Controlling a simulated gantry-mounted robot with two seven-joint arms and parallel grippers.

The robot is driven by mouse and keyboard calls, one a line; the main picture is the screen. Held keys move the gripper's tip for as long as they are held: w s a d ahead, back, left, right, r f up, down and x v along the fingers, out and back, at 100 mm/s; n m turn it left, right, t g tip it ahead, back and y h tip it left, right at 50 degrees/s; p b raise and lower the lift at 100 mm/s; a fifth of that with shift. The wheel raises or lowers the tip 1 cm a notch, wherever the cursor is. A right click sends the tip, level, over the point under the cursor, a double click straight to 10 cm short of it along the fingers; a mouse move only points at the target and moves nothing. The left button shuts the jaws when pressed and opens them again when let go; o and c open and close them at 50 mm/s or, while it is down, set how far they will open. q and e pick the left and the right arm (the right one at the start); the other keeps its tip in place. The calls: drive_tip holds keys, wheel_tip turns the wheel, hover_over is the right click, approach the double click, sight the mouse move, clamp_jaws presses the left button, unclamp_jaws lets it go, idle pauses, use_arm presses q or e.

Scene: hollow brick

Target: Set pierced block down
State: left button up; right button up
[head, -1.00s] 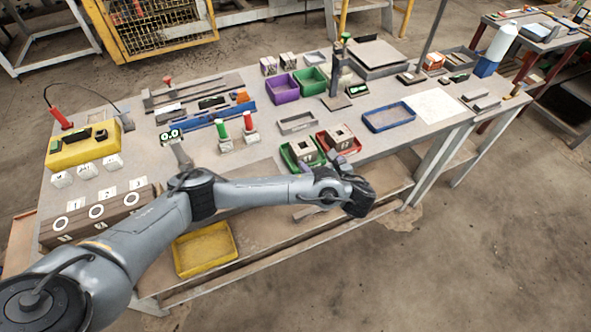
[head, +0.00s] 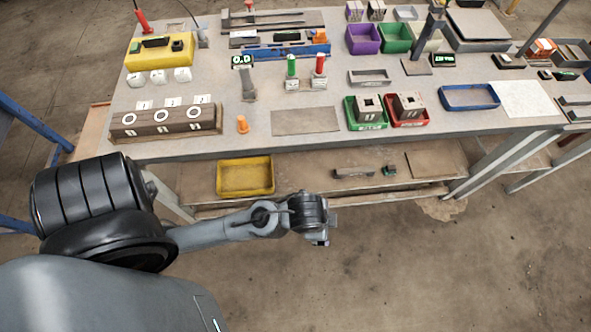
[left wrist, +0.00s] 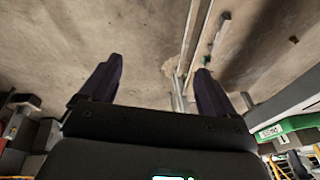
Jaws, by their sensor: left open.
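Two pale pierced blocks with dark holes in their tops sit in small trays near the table's front edge. One block (head: 368,105) is in the green tray (head: 382,124). The other block (head: 407,104) is in the red tray (head: 424,121). My left gripper (head: 319,240) is off the table, in front of its edge and apart from both blocks. A green tray edge (left wrist: 288,126) shows at the right of that view. My right gripper is not in view.
A brown mat (head: 305,121) lies left of the green tray. A grey tray (head: 369,78) stands behind, and a blue tray (head: 469,97) to the right. A yellow tray (head: 245,177) is on the lower shelf. The floor in front is clear.

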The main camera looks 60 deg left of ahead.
use_arm(q)
drive_tip(key=s+a+r+n, duration=0.1)
drive_tip(key=s+a+n, duration=0.3)
drive_tip(key=s+a, duration=0.1)
drive_tip(key=shift+s+n, duration=0.15)
drive_tip(key=shift+n, duration=0.25)
drive_tip(key=shift+r, duration=0.1)
wheel_tip(320, 180, up, 35)
drive_tip(key=p, duration=3.4)
drive_tip(key=shift+f+p, duration=0.2)
drive_tip(key=shift+p, duration=0.1)
drive_tip(key=shift+d, duration=0.1)
